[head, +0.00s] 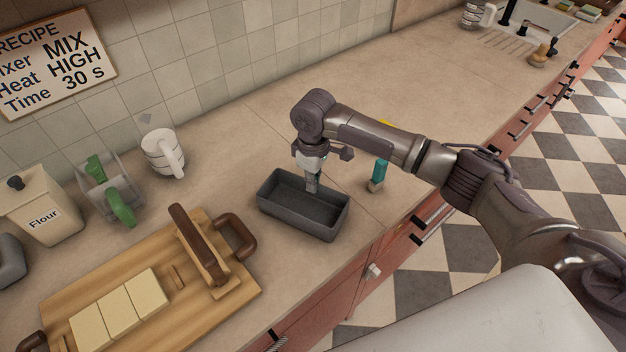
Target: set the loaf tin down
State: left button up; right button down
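The loaf tin (278,209) is a dark grey, empty rectangular pan, upright near the counter's front edge. It sits on the counter or very close above it; I cannot tell whether a small gap is left. My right gripper (313,184) points down at the tin's far long wall, with a fingertip reaching below the rim on the inside. Its fingers look closed together on that wall, and the outer finger is mostly hidden. My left gripper is out of view.
Left of the tin are a wooden board (228,295) with pale blocks and a brown-handled tool (198,247). White cups (160,152), a green-handled container (108,188) and a flour canister (41,207) stand behind. A teal-handled brush (378,176) stands to the right.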

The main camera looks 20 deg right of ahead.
jog(key=shift+s+f, duration=0.1)
jog(key=c, duration=1.3)
grip_release()
jog(key=shift+r+b, duration=1.5)
jog(key=shift+r, duration=4.65)
